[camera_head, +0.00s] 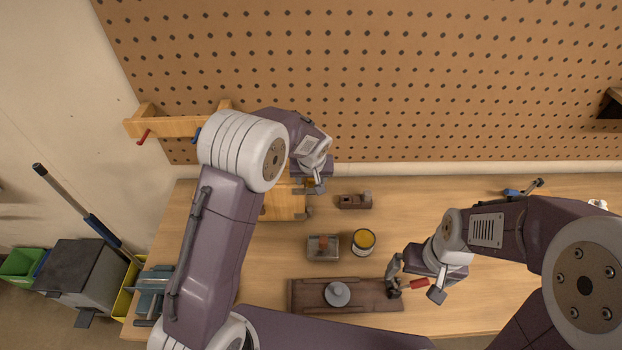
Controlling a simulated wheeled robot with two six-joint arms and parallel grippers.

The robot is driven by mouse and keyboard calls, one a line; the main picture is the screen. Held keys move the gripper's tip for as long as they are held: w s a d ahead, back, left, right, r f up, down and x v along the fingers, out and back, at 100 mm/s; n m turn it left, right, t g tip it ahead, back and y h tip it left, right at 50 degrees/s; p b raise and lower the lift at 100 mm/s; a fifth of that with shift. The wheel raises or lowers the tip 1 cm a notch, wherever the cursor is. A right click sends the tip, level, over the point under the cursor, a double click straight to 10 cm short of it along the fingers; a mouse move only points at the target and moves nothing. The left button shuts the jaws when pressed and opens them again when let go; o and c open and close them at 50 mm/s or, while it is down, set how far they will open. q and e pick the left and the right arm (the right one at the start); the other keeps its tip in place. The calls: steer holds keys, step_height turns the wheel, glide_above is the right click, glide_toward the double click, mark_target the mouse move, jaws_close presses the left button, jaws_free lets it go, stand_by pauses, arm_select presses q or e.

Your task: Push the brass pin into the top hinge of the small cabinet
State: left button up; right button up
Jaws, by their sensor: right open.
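The small wooden cabinet (284,206) stands on the bench, partly hidden behind my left arm. Dark metal hinge parts show along its right edge, but their detail is too small to tell. My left gripper (311,186) is at the cabinet's upper right edge; its fingers are too small and overlapped to tell open from shut. I cannot make out the brass pin. My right gripper (417,281) is open above the front of the bench, around or just over the red handle (418,284) of a tool; I cannot tell whether it touches it.
A dark board (370,294) with a grey round piece (337,293) lies at the front. A yellow-topped can (363,241), a small tray (323,254) and a wooden plane (354,201) stand mid-bench. The pegboard (420,80) rises behind. The bench's right middle is fairly clear.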

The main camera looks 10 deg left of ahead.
arm_select(q)
steer(key=b+v, duration=0.2)
steer(key=v, duration=0.7)
stand_by(0.6)
